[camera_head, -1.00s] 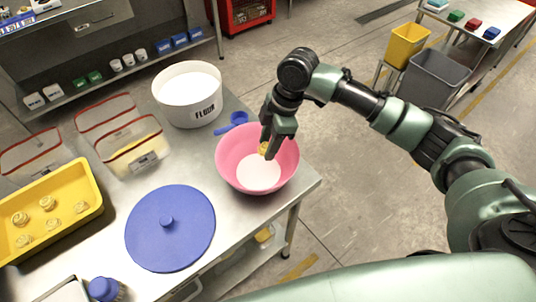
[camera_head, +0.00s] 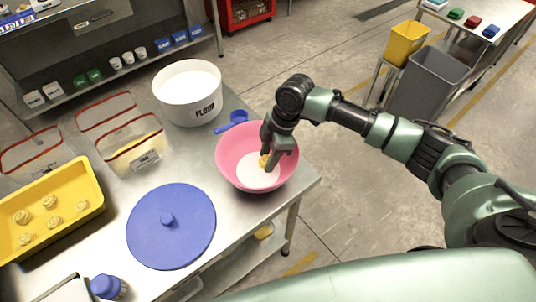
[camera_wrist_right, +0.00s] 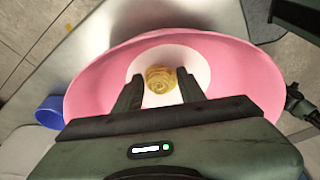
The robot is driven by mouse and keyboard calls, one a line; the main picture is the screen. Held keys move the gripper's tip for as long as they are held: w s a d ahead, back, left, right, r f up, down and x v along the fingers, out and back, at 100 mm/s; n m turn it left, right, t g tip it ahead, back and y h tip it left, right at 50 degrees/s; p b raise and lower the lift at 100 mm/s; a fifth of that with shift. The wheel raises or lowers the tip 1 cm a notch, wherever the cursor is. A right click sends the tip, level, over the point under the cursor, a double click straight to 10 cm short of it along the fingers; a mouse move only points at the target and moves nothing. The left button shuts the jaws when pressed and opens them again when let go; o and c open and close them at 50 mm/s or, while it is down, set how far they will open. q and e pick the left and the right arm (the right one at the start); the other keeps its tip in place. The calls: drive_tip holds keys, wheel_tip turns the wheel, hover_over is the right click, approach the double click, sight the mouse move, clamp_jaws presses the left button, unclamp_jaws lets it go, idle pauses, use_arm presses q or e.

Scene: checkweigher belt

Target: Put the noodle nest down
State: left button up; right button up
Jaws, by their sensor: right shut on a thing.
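The yellow noodle nest (camera_head: 263,161) is between the fingertips of my right gripper (camera_head: 267,160), inside the pink bowl (camera_head: 230,158). White flour (camera_head: 256,180) covers the bowl's bottom. In the right wrist view the nest (camera_wrist_right: 159,79) shows between the two fingers of the gripper (camera_wrist_right: 160,88), over the white flour patch. The gripper is shut on the nest. Whether the nest touches the flour I cannot tell. My left gripper is not in view.
A white flour tub (camera_head: 188,92) and a blue scoop (camera_head: 233,121) stand behind the bowl. A blue lid (camera_head: 172,230) lies front left. A yellow tray (camera_head: 80,172) with several nests and clear red-rimmed containers (camera_head: 132,147) are at the left. The table edge is close right of the bowl.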

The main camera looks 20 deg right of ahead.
drive_tip(key=shift+f, duration=0.3)
drive_tip(key=o, duration=1.3)
drive_tip(key=shift+r, duration=0.15)
drive_tip(key=b+v, duration=0.1)
drive_tip(key=v, duration=1.2)
drive_tip(key=shift+a, duration=0.1)
